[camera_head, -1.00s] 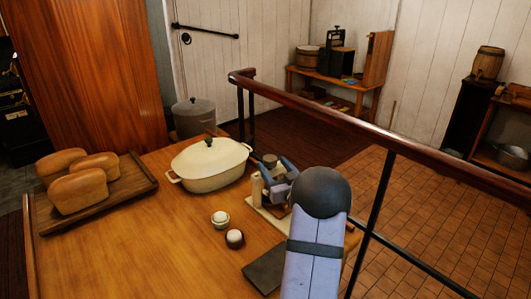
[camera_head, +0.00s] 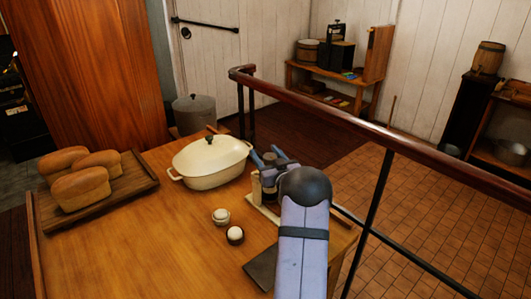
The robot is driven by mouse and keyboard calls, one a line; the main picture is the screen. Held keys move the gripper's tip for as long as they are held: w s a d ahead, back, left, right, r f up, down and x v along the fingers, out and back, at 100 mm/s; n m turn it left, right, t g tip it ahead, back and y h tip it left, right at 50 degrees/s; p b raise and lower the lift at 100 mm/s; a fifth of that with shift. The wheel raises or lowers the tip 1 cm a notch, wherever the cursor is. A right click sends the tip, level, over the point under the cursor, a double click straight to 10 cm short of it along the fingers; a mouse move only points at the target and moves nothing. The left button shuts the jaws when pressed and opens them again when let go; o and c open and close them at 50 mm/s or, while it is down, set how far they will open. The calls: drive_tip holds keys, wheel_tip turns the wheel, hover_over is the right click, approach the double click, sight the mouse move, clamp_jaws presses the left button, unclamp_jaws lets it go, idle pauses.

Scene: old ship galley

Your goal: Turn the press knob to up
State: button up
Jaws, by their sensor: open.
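My gripper (camera_head: 268,157) is at the right side of the wooden table, with its two blue-grey fingers apart and nothing visible between them. Just below and behind it stands a small device on a pale base (camera_head: 262,212), with a cream upright (camera_head: 256,187) and a darker part beside it. It may be the press. My arm and gripper cover much of it. I cannot make out its knob or which way that points. I cannot tell whether the fingers touch the device.
A cream lidded pot (camera_head: 208,163) stands close left of my gripper. Two small cups (camera_head: 235,236) and a dark slab (camera_head: 261,267) lie nearer. Loaves sit on a wooden tray (camera_head: 135,183) at left. A railing (camera_head: 330,113) runs behind my arm. The table's middle front is clear.

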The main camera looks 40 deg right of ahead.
drive_tip(key=c, duration=1)
drive_tip(key=shift+w+a+n+y, duration=0.1)
drive_tip(key=shift+a+n+y, duration=0.1)
drive_tip(key=shift+n+y, duration=0.75)
drive_tip(key=shift+c, duration=0.2)
drive_tip(key=shift+t+y, duration=0.25)
drive_tip(key=shift+t, duration=0.05)
drive_tip(key=o, duration=1)
drive_tip(key=shift+o, duration=0.2)
